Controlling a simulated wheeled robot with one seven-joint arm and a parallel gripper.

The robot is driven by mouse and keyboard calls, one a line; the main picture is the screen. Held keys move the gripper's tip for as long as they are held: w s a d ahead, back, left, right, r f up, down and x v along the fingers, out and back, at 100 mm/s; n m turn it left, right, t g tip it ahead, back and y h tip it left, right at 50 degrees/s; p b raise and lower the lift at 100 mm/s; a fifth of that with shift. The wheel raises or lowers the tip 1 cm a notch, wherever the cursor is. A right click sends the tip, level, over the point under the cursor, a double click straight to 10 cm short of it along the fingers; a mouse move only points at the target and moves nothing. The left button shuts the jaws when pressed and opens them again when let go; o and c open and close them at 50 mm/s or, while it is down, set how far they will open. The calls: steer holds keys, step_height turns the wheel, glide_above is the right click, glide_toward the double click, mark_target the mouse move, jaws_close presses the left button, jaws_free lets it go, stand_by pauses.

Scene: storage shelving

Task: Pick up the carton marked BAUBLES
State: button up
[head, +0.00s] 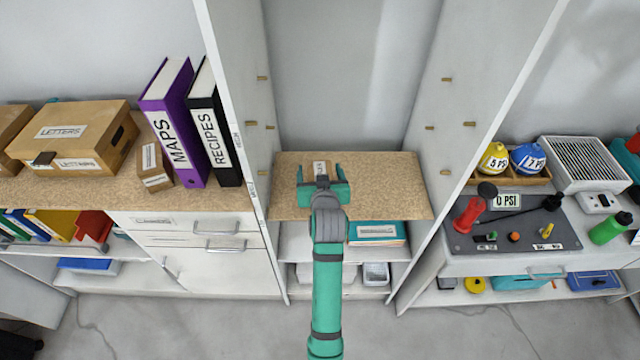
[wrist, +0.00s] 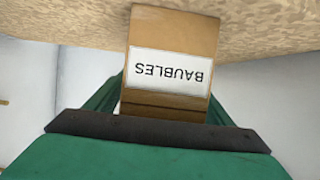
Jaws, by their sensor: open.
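The carton marked BAUBLES (head: 320,168) is a small brown box on the wood-topped shelf (head: 390,190) in the middle bay. In the wrist view the carton (wrist: 172,35) is close, and its white label reads BAUBLES upside down. My gripper (head: 323,184) is open at the carton, with one finger toward each side of it in the head view. The gripper hides the carton's lower part. I cannot tell whether the fingers touch it.
Tall white side panels (head: 235,100) and (head: 480,100) bound the bay. To the left, a purple MAPS binder (head: 172,125), a black RECIPES binder (head: 212,130) and a LETTERS box (head: 75,135) stand on a counter. A teal box (head: 378,233) lies on the shelf below.

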steer(key=shift+w+f, duration=0.1)
steer(key=shift+w, duration=0.2)
steer(key=shift+c, duration=0.6)
steer(key=c, duration=1.3)
